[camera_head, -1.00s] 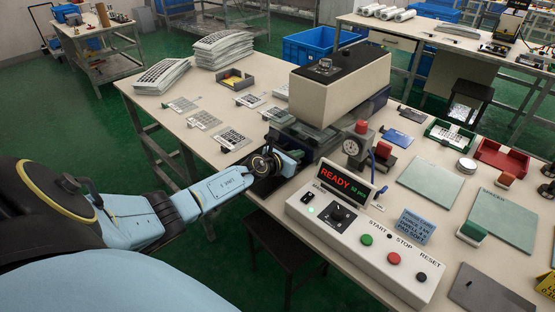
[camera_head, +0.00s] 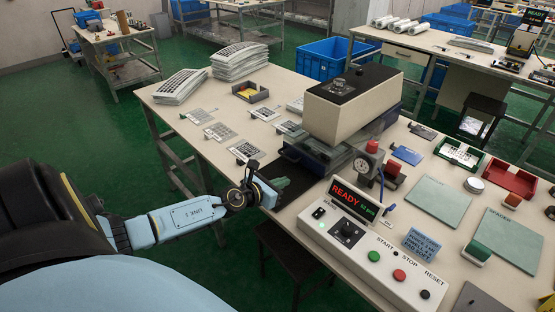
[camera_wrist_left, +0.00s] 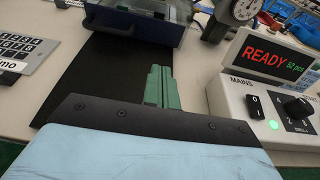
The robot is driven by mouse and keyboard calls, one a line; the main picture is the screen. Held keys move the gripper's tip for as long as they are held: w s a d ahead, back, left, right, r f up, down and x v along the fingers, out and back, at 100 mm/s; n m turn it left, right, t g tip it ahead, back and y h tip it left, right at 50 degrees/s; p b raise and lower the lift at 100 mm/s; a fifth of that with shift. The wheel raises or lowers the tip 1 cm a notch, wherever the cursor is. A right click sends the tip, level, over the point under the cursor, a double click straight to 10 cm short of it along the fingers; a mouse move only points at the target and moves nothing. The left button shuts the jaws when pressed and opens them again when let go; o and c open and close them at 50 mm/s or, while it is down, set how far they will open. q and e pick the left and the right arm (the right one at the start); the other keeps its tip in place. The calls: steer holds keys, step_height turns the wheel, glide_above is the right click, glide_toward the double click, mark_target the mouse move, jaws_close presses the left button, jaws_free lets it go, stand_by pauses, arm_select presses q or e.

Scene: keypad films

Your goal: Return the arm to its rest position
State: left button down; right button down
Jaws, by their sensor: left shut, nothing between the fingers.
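My left arm comes in from the left in the head view. My left gripper (camera_head: 284,183) is at the front edge of the table, in front of the press (camera_head: 350,100). Its green fingers also show in the left wrist view (camera_wrist_left: 160,85); they are shut together with nothing between them. They are over or near a black mat (camera_wrist_left: 95,75) in front of the blue press base (camera_wrist_left: 135,15). I cannot tell the height above the mat. My right gripper is not in view.
A control box (camera_head: 370,240) with a lit READY display stands close to the right of the gripper. Several keypad films (camera_head: 220,132) lie on the table (camera_head: 185,150) at the left. A dark stool (camera_head: 285,250) stands below the table edge. Green floor is free at the left.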

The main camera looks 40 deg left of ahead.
arm_select(q)
steer(key=shift+s+r, duration=0.2)
steer(key=shift+s, duration=0.45)
